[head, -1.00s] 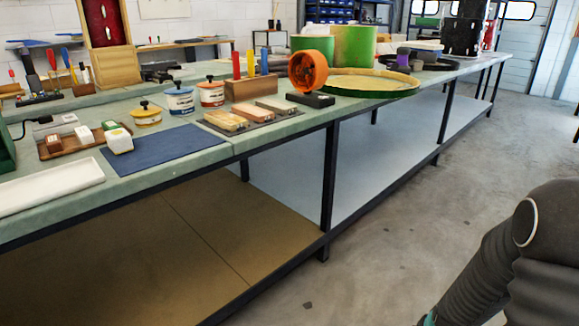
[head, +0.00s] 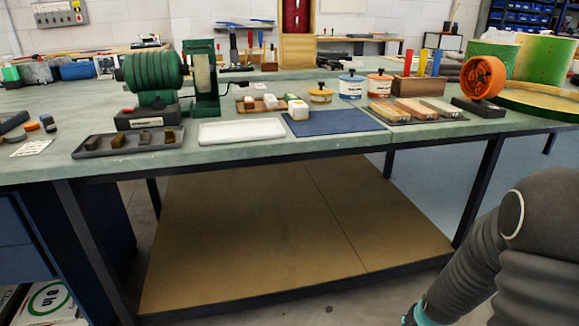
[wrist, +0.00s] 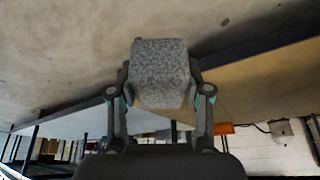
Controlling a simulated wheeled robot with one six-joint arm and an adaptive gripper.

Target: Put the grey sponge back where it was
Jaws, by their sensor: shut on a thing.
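In the wrist view my gripper (wrist: 160,90) is shut on the grey sponge (wrist: 160,72), a speckled grey block held between its two fingers. The sponge is clear of any surface that I can make out. The head view shows neither the sponge nor my gripper; only part of my arm shows at its lower right. The sponge's earlier place cannot be told from these frames.
A green grinder (head: 153,75) stands at left.

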